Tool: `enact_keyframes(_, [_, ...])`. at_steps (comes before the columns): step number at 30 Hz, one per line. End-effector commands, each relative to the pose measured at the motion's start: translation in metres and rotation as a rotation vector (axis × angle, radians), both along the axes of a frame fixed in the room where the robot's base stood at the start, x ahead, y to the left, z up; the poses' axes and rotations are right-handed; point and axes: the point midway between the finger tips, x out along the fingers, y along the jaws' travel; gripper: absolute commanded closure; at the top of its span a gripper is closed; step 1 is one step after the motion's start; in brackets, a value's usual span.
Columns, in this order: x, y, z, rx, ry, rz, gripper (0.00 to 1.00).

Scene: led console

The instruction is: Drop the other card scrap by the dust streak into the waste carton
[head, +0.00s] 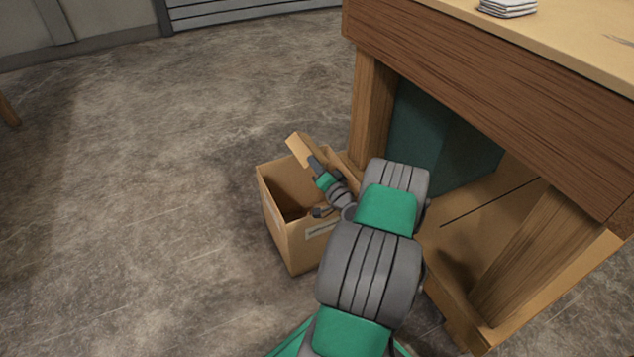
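The waste carton (278,215) is an open brown box on the floor beside the bench leg, with a pale label on its front. My gripper (313,162) is over the carton's opening and appears shut on a tan card scrap (299,149). The scrap sticks out beyond the fingertips, tilted, near the carton's far rim. The fingers are small here, and their contact with the scrap is hard to make out. My arm hides the carton's right side. A grey streak, perhaps the dust streak (619,40), marks the bench top at the right edge.
The wooden bench (480,75) fills the right side, its leg (371,110) close behind the carton. A folded white stack (508,8) lies on top. A dark green panel (425,130) stands underneath.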

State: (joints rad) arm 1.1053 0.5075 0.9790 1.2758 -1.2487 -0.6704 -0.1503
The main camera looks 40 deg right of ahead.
Motion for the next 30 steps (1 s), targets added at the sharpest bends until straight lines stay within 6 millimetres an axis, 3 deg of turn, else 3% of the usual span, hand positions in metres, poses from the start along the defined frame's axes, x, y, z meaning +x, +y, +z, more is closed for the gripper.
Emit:
enact_keyframes(16, [-0.002,-0.004,-0.062,-0.001,0.000,-0.006,1.00])
enact_keyframes(25, [-0.002,-0.004,-0.065,-0.001,0.000,-0.006,1.00])
enact_keyframes(30, [-0.002,-0.004,-0.065,-0.001,0.000,-0.006,0.83])
